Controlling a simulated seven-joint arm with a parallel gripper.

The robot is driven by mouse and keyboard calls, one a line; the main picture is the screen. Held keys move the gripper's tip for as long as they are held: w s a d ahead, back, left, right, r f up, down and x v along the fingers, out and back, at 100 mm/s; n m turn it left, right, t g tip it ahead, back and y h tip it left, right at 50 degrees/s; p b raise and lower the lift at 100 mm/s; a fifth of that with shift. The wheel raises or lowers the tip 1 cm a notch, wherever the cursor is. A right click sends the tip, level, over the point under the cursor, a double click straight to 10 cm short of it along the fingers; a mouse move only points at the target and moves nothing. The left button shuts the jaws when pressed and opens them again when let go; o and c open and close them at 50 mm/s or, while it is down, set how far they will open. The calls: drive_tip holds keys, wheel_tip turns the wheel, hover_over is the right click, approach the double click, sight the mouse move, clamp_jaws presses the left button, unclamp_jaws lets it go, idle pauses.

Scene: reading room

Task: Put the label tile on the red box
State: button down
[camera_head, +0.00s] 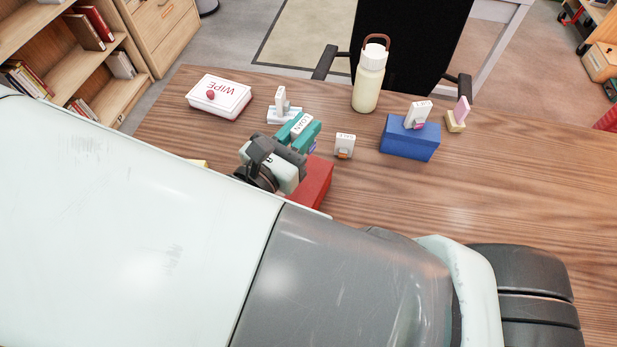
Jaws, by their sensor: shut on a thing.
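My gripper (303,134), with teal fingers, is shut on a white label tile (301,126) with dark lettering that seems to read LOAN. It holds the tile beside the far left end of the red box (318,184). The red box rests on the wooden table, and my gripper and arm hide its left and near parts. I cannot tell how high the tile is above the table or whether it touches anything.
A blue box (407,142) bears another tile (418,114). A small white tile piece (344,145), a white stand (283,113), a pink piece in a yellow stand (457,118), a wipes pack (219,97) and a bottle (369,82) stand around. The table's right side (530,170) is clear.

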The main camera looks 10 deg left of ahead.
drive_tip(key=shift+s+d+f, duration=0.15)
drive_tip(key=shift+d+f, duration=0.05)
drive_tip(key=shift+d, duration=0.1)
wheel_tip(320, 180, down, 9)
drive_tip(key=shift+f, duration=0.1)
drive_tip(key=shift+f, duration=0.15)
drive_tip(key=c, duration=1)
unclamp_jaws()
drive_tip(key=v, duration=1.2)
